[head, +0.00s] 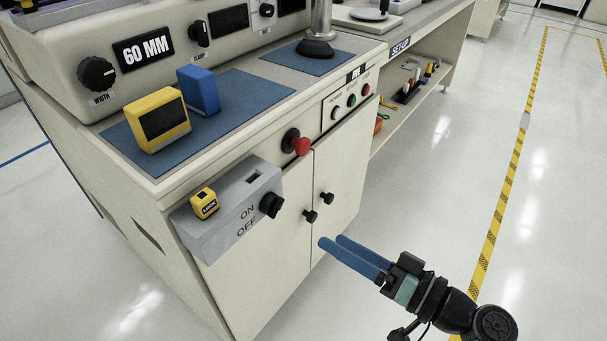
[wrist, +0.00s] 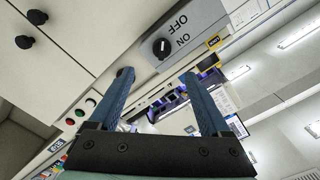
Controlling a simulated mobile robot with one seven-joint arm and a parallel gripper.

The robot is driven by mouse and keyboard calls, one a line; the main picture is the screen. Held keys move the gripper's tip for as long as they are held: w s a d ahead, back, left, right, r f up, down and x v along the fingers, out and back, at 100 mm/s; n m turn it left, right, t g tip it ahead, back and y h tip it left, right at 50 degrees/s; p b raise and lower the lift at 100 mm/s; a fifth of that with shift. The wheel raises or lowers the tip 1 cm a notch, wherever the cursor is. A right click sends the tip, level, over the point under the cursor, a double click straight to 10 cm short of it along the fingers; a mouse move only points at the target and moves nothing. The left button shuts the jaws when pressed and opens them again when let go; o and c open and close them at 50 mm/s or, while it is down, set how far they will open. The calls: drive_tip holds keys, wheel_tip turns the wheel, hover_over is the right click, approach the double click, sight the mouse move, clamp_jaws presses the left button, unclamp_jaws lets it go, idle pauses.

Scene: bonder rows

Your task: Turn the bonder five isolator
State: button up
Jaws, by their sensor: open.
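The isolator (head: 222,222) is a grey box on the front corner of the bench marked FIVE, with ON and OFF lettering and a black rotary knob (head: 271,205). In the wrist view the knob (wrist: 161,47) shows a pale mark, beside the OFF and ON words. I cannot tell for sure which word it points to. My gripper (head: 331,241) has two blue fingers, open and empty, to the right of and below the knob in the head view. In the wrist view the knob lies beyond the gap between the fingertips (wrist: 157,75), apart from them.
A yellow LOCK padlock (head: 204,203) sits on the isolator. A red mushroom button (head: 298,145) and black door knobs (head: 327,198) stick out of the cabinet front nearby. A yellow box (head: 158,120) and blue block (head: 199,90) stand on the bench. The floor at right is clear.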

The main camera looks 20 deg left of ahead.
sight(280, 209)
drive_tip(key=b+x, duration=0.2)
drive_tip(key=x, duration=1.1)
drive_tip(key=shift+r, duration=0.2)
drive_tip(key=shift+s, duration=0.1)
clamp_jaws()
